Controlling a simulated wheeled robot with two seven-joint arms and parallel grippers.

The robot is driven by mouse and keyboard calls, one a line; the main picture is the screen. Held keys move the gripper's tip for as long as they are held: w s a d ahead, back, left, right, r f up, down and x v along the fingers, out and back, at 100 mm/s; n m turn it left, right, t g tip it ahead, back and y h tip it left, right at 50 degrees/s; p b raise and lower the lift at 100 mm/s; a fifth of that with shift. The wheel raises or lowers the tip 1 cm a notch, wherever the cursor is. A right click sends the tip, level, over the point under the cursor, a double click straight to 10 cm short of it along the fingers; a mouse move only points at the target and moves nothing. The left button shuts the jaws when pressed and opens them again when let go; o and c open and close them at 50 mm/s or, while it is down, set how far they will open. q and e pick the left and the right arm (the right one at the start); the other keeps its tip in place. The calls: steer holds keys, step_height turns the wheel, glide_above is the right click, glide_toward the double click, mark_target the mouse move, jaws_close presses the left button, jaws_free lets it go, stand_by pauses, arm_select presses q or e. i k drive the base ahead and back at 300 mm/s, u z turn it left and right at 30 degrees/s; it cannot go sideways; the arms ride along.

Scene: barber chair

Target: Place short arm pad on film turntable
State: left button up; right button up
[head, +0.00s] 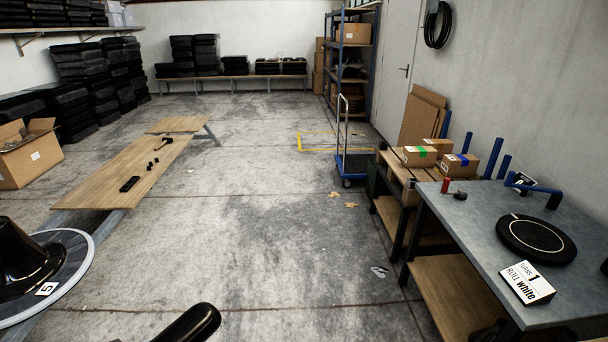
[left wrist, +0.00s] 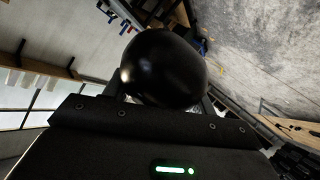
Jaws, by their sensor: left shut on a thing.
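A glossy black, rounded, elongated pad (head: 190,325) juts up from the bottom edge of the head view, above the floor. Its rounded black end (left wrist: 163,68) fills the middle of the left wrist view. My left gripper (left wrist: 163,95) is shut on this pad; its fingers are mostly hidden behind it. A round black turntable (head: 536,239) with a thin light ring lies flat on the grey table at the right, apart from the pad. Its top looks bare. My right gripper is not in view.
The grey table (head: 465,218) also bears a white sign card (head: 527,283), a red can and blue posts. Cartons (head: 419,156) stand behind. A disc (head: 70,252) with a black cone and a "5" label is at left. Open floor lies between it and the table.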

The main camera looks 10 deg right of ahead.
mark_target(535, 234)
steer(key=z, duration=0.4)
steer(key=i, duration=1.5)
steer(key=z, duration=1.8)
steer(key=i, duration=1)
steer(key=z, duration=1.1)
steer(key=i, duration=0.2)
